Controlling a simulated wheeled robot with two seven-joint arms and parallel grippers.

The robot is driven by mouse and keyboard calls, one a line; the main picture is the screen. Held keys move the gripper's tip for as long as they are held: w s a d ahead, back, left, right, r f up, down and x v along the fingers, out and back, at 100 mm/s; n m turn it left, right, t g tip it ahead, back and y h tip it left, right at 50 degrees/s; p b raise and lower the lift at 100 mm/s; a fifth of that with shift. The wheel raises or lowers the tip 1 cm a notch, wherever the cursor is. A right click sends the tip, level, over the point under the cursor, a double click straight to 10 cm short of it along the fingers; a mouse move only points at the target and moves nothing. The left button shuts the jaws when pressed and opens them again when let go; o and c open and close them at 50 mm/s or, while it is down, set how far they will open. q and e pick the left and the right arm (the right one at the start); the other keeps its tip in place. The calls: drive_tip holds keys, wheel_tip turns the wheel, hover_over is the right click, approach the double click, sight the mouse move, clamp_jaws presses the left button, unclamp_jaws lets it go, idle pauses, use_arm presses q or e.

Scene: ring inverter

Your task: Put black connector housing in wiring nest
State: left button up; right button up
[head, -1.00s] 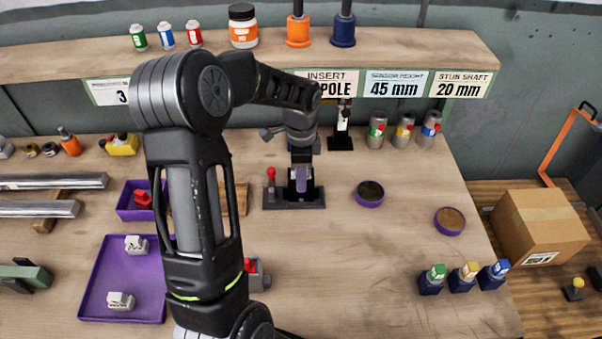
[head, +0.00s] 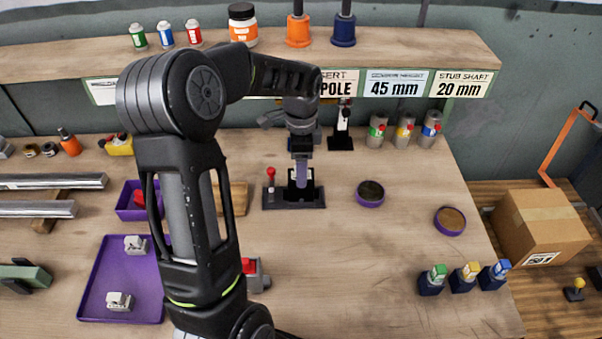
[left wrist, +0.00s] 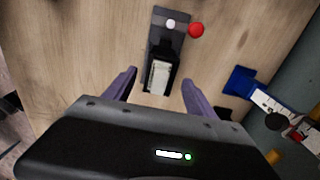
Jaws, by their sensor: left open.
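The wiring nest (head: 277,203) is a dark plate with a red-knobbed lever, in the middle of the table. In the left wrist view, the nest (left wrist: 172,35) runs toward the gripper. A black block with a pale top (left wrist: 158,77), which looks like the connector housing, stands upright at the nest's near end. I cannot tell how deep it sits. My left gripper (head: 301,182) points down above this block and partly hides it. Its purple fingers (left wrist: 160,79) are apart, one on each side of the block in the picture, with gaps between. My right gripper is not in view.
The red knob (head: 271,171) stands close left of the gripper. Two round purple dishes (head: 369,202) (head: 449,229) lie to the right. A purple tray (head: 95,305) holds two pale parts at left. A shelf (head: 400,45) overhangs the back.

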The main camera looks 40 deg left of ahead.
use_arm(q)
wheel_tip(320, 180, up, 9)
drive_tip(key=shift+f+b, duration=0.1)
drive_tip(key=shift+b, duration=0.2)
idle(1.2)
